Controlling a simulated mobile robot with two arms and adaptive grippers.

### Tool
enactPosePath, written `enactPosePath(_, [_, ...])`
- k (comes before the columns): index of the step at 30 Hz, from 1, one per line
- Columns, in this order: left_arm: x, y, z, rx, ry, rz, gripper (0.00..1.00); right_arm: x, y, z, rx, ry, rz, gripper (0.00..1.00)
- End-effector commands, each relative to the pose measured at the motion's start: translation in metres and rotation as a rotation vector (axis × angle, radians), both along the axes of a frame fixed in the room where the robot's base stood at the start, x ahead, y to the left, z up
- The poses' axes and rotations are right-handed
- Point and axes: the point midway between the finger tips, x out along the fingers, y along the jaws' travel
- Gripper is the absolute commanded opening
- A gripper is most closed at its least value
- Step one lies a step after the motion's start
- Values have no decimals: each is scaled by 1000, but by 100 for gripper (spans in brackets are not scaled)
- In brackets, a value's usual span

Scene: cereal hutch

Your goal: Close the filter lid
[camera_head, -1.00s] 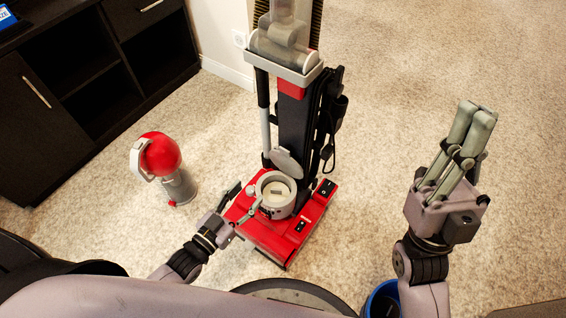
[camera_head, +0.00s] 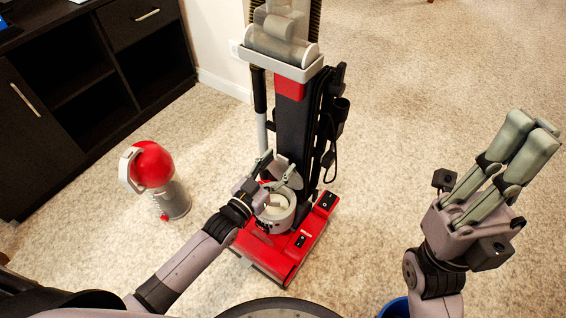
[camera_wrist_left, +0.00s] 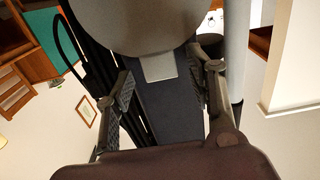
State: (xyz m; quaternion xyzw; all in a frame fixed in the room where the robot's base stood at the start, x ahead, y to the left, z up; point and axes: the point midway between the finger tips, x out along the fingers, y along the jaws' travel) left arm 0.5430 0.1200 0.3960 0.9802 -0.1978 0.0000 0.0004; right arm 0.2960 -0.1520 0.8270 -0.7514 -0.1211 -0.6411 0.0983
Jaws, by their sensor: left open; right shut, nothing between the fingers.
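The red upright vacuum (camera_head: 300,245) stands on the carpet. Its round light-grey filter cup (camera_head: 285,220) is on the base, and the filter lid (camera_head: 293,178) stands raised at the cup's back edge. My left gripper (camera_head: 266,163) is open above the cup, close to the lid, and partly covers both. In the left wrist view the lid (camera_wrist_left: 140,18) is a large grey disc at the top, with a pale tab (camera_wrist_left: 159,66) between my spread fingers. I cannot tell whether a finger touches it. My right gripper (camera_head: 535,138) is shut and empty, far right of the vacuum.
A red and grey canister (camera_head: 165,180) stands on the carpet left of the vacuum. A dark cabinet (camera_head: 75,75) is at the upper left. A blue bin (camera_head: 393,308) shows at the bottom edge. The carpet right of the vacuum is clear.

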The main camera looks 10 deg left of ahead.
Motion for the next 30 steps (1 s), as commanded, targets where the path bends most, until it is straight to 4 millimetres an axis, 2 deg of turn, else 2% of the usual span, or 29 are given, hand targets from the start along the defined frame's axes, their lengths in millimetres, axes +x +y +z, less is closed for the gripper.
enactPosePath(3, [15,-6,-2,0,-1,0,50,1,1,0,-1,-19,-1,0])
enactPosePath(6, [22,-9,-1,0,0,0,50,2,1,3,-3,-28,-1,0])
enactPosePath(17, [25,-11,0,0,1,0,49,3,1,4,-4,-30,-2,0])
enactPosePath(30, [25,-11,0,0,1,0,20,3,1,4,-4,-31,-1,0])
